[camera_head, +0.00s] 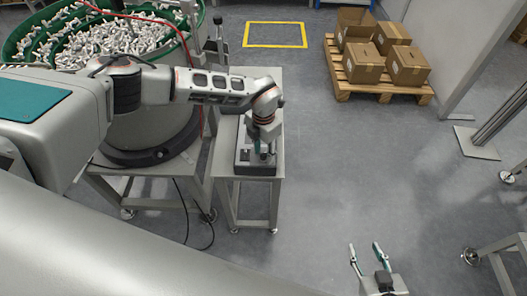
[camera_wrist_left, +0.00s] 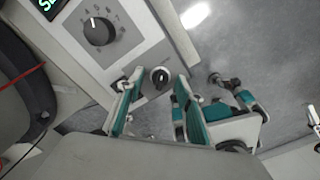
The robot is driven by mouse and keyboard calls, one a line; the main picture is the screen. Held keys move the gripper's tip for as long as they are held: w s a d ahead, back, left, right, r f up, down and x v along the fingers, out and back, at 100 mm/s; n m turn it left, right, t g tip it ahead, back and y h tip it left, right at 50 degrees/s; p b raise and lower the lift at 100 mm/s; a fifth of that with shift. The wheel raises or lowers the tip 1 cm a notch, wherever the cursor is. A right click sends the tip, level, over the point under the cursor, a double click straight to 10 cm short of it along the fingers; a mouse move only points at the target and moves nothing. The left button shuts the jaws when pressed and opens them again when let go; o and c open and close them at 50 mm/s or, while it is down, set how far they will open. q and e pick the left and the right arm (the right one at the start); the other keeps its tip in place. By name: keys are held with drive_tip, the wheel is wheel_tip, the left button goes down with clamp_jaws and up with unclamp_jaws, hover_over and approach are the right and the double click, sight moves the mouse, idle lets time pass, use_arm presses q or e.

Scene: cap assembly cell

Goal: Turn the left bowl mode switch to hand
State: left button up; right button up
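A grey control box (camera_head: 242,138) sits on a small stand beside the round bowl feeder (camera_head: 140,135). In the left wrist view its face (camera_wrist_left: 135,52) carries a small round black switch knob (camera_wrist_left: 160,77) with a light pointer mark, which I take for the mode switch; its labels are not readable. My left gripper (camera_head: 264,155) points down at the box. Its fingers (camera_wrist_left: 155,88) are apart, with the knob between the tips in the picture; contact is not visible. My right gripper (camera_head: 364,246) is open and empty over the floor at the lower right.
A larger numbered dial (camera_wrist_left: 99,31) and a green display (camera_wrist_left: 47,4) are on the same face. Cables hang beside the stand (camera_head: 228,195). Boxes (camera_head: 408,66) stand on a pallet (camera_head: 375,88) at the back right. The floor in the middle is clear.

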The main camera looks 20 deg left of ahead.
sight(263, 154)
use_arm(q)
drive_tip(key=shift+r, duration=0.1)
wheel_tip(263, 154, up, 12)
idle(0.5)
